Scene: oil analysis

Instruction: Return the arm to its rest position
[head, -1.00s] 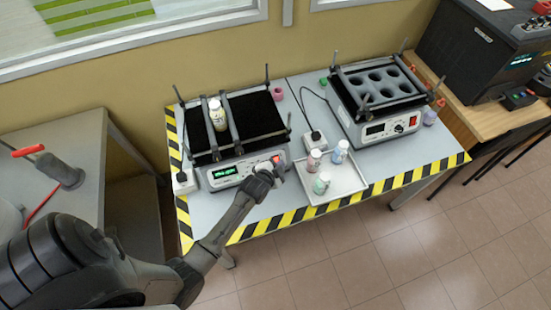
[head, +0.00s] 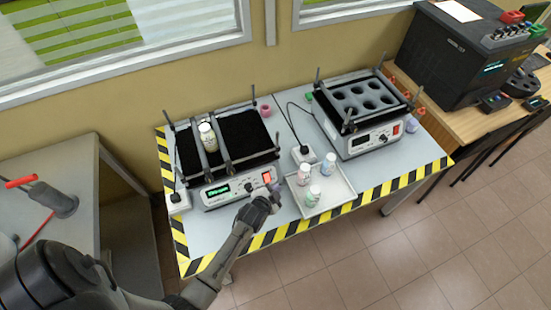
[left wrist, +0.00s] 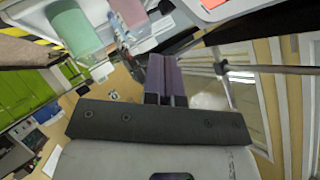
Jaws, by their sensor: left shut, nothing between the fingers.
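My left gripper (head: 275,190) is shut and empty, just in front of the left shaker, near the tray's left side. In the left wrist view its closed fingers (left wrist: 166,78) point up the picture with nothing between them. The left shaker (head: 229,190) has a lit green display and a red switch on its front panel. My right gripper is in neither current view.
A tray (head: 340,197) with several small bottles sits right of my left gripper. A second shaker (head: 372,142) with a holed rack stands at the right. The table edge has yellow-black tape (head: 290,230). A black machine (head: 450,55) stands at the far right.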

